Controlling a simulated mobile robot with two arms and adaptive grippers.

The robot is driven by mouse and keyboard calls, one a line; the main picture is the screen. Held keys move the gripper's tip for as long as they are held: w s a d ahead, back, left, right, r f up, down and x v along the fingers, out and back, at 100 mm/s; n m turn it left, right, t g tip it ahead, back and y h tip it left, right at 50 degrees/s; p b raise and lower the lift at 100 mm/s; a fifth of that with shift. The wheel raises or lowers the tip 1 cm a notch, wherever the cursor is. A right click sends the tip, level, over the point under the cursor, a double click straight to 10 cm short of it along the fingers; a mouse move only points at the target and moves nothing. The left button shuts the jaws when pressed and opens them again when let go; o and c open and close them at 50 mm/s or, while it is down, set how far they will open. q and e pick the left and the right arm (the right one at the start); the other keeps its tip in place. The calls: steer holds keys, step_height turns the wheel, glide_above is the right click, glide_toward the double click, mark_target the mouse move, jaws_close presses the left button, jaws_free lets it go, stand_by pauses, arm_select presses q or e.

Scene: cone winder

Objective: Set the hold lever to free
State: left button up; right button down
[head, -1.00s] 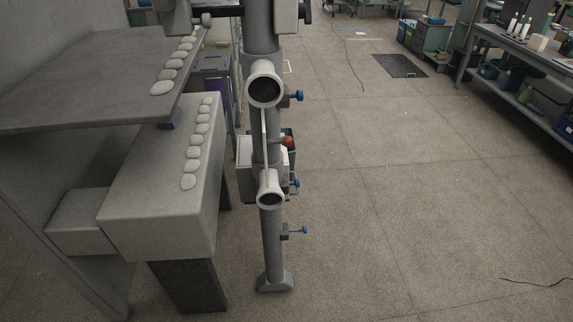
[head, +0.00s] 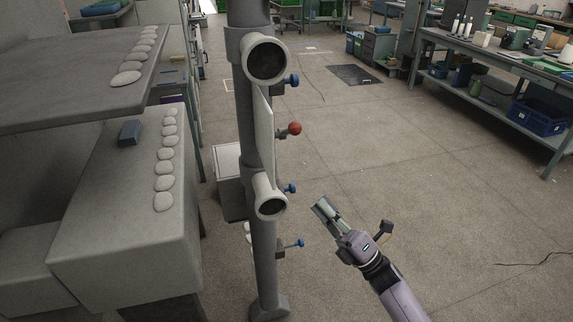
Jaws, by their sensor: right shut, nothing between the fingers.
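A grey upright post (head: 262,240) of the winder stands left of the middle. A short lever with a red ball knob (head: 295,128) sticks out from its right side, beside a pale flat plate (head: 264,130). Levers with blue knobs stick out too: an upper one (head: 294,80), a middle one (head: 291,188) and a low one (head: 300,243). No label shows which is the hold lever. My right gripper (head: 325,208) is shut and empty, to the right of the post, apart from it and lower in the picture than the red knob. My left gripper is out of view.
Two round dark-mouthed tubes (head: 267,60) jut from the post towards me. Grey machine shelves (head: 120,235) with rows of white discs stand at left. A workbench (head: 490,60) stands at far right. The floor (head: 430,170) between is clear.

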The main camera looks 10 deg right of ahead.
steer(key=w+a+r+n+g+y+p, duration=0.1)
steer(key=w+a+r+n+p, duration=0.1)
steer(key=r, duration=0.4)
steer(key=w+a+r+n+g+y+p, duration=0.1)
steer(key=w+a+r+n+y+p, duration=0.1)
steer(key=r, duration=0.5)
steer(key=shift+w+a+p, duration=0.6)
steer(key=shift+a+p, duration=0.25)
steer(key=shift+p, duration=0.2)
